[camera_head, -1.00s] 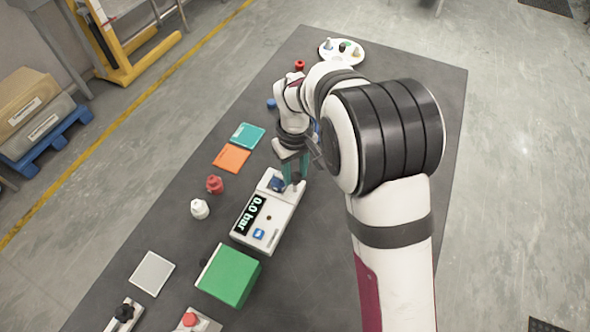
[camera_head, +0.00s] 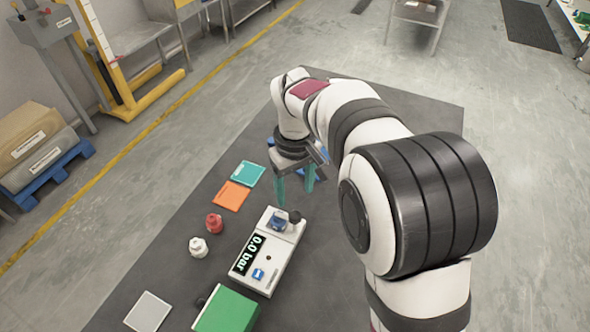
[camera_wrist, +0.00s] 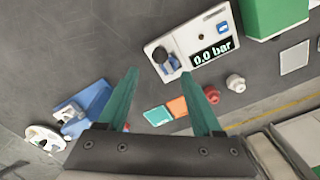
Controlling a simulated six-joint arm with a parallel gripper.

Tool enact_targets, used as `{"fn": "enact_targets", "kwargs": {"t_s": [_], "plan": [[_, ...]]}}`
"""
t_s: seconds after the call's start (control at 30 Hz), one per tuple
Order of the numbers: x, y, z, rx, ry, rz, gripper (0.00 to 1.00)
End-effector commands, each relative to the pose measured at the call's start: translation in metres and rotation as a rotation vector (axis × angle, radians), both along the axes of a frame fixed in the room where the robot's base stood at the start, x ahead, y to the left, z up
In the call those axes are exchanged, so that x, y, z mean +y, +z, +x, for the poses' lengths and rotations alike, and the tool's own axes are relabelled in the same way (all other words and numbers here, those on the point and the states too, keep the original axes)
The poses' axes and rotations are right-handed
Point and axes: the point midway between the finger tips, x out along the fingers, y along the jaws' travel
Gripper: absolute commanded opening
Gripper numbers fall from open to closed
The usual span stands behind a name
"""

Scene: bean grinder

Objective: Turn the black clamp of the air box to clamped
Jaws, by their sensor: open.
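The air box (camera_head: 254,268) is a white box with a black display reading "0.0 bar"; it also shows in the wrist view (camera_wrist: 191,44). At its far end are a blue part (camera_head: 278,222) and the dark clamp (camera_head: 295,217), with the clamp also in the wrist view (camera_wrist: 160,54). I cannot tell the clamp's exact turn angle. My gripper (camera_head: 295,186) has teal fingers, spread apart and empty, above and beyond the clamp end of the box. In the wrist view, the fingertips (camera_wrist: 158,75) point toward that end with a visible gap.
A green box (camera_head: 228,312) stands near the air box. A blue object (camera_wrist: 85,108) and white tray (camera_wrist: 45,138) lie on the wrist view's left.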

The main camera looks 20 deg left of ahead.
Motion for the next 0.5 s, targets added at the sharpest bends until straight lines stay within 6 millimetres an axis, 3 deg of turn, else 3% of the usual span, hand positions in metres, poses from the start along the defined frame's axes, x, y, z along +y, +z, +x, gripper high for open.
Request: {"fn": "enact_targets", "kwargs": {"t_s": [0.1,0.2,0.33,0.5], "plan": [[0.001,0.036,0.001,-0.004,0.000,0.004,0.67],[0.001,0.056,0.000,-0.001,0.000,0.002,0.67],[0.000,0.071,0.000,-0.001,0.000,0.001,0.67],[0.000,0.074,0.000,0.001,0.000,0.001,0.67]]}}
